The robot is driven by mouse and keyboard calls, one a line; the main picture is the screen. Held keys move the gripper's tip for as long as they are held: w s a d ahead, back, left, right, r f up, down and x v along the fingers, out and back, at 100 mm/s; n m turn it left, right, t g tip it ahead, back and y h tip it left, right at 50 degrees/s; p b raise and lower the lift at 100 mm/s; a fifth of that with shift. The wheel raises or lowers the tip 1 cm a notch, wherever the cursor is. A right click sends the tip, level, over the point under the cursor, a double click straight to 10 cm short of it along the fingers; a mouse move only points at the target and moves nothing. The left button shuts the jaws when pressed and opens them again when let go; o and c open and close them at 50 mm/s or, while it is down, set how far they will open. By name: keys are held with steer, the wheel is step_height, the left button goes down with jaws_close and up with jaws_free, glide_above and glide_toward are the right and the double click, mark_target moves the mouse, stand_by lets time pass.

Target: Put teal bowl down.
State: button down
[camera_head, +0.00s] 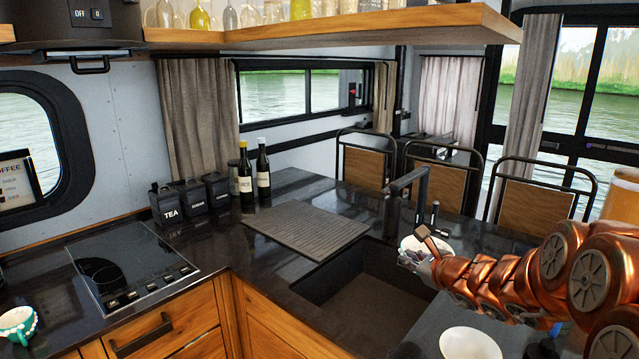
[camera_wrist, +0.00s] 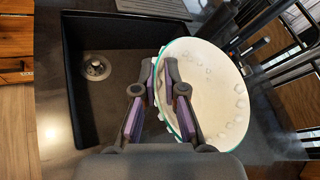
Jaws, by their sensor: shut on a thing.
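The teal bowl (camera_wrist: 215,85) fills the middle right of the wrist view, with a pale speckled inside and a thin teal rim. My gripper (camera_wrist: 160,78) is shut on its near left rim, one finger inside and one outside. In the head view the bowl (camera_head: 428,244) is small and partly hidden by my gripper (camera_head: 418,256), by the sink's right side near the tap. The bowl is tilted in the wrist view. I cannot tell whether its underside touches the counter.
The dark sink (camera_head: 355,300) lies left of the bowl, with a black tap (camera_head: 391,205) behind. A white bowl (camera_head: 470,344) stands on the near right counter. A drying mat (camera_head: 305,229), bottles (camera_head: 263,172), canisters (camera_head: 190,197), hob (camera_head: 125,270) and teal-patterned cup (camera_head: 17,325) are farther left.

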steer(key=shift+s+a+f+h, duration=0.2)
steer(key=shift+s+a, duration=0.2)
steer(key=shift+a, duration=0.4)
steer(key=shift+s+a+f+h, duration=0.2)
steer(key=shift+s+a, duration=0.2)
steer(key=shift+a, duration=0.35)
